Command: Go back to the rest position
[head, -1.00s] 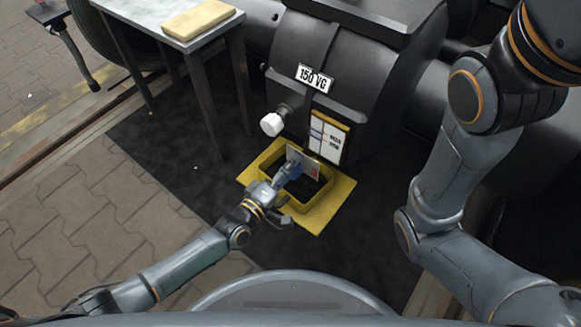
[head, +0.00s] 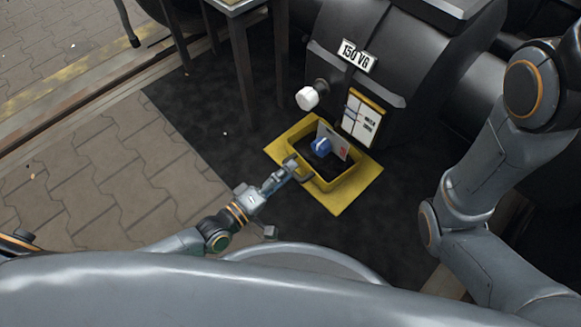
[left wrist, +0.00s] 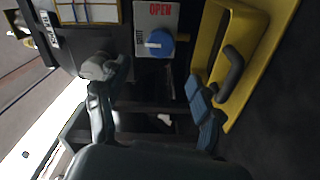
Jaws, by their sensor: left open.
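My left gripper (head: 283,199) is open and empty, over the near left side of the yellow-rimmed tray (head: 345,197). Its two spread fingers also show in the left wrist view (left wrist: 155,112). A blue knob (head: 320,147) on a white plate stands in the tray's opening, apart from the fingers. In the left wrist view the knob (left wrist: 160,43) shows a white pointer, with red "OPEN" and dark "SHUT" lettering on its plate (left wrist: 158,12). My right arm is at the right of the head view; its gripper is out of sight.
A dark housing with a "150 VG" plate (head: 358,56) stands behind the tray. A white cap (head: 307,98) and a yellow-topped label panel (head: 363,118) are on its front. A table (head: 238,8) is at upper left. Open paving (head: 120,185) lies left.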

